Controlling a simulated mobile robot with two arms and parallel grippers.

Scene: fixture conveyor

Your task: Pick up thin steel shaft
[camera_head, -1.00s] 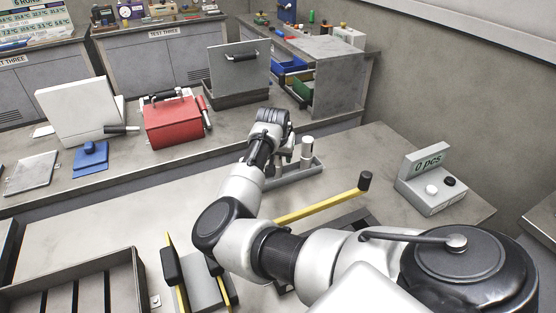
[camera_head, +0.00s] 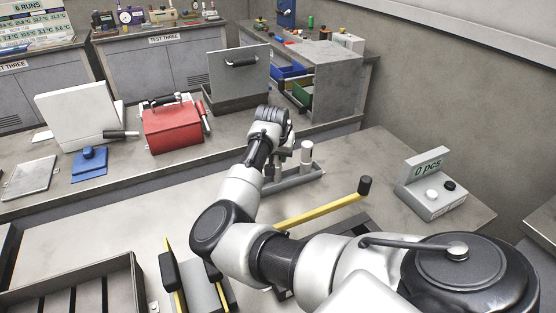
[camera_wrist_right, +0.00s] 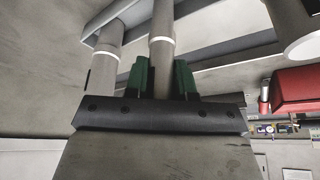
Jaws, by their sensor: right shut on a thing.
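My right gripper (camera_wrist_right: 160,78) has green fingers and is shut on a thin grey shaft (camera_wrist_right: 162,30) with a pale ring, seen between the fingers in the right wrist view. A second, somewhat thicker grey shaft (camera_wrist_right: 106,45) stands left of it there, outside the fingers. In the head view, a light upright shaft (camera_head: 306,156) stands in a grey holder (camera_head: 298,182), just right of my right wrist. My wrist hides the fingers and most of the held shaft in that view. I cannot tell whether the held shaft is clear of the holder. My left gripper is not in view.
A yellow lever (camera_head: 318,209) with a black knob lies in front of the holder. A counter box (camera_head: 432,188) reading "0 pcs" stands at right. A red toolbox (camera_head: 172,128) sits on the bench behind. A slotted tray (camera_head: 75,292) is at front left.

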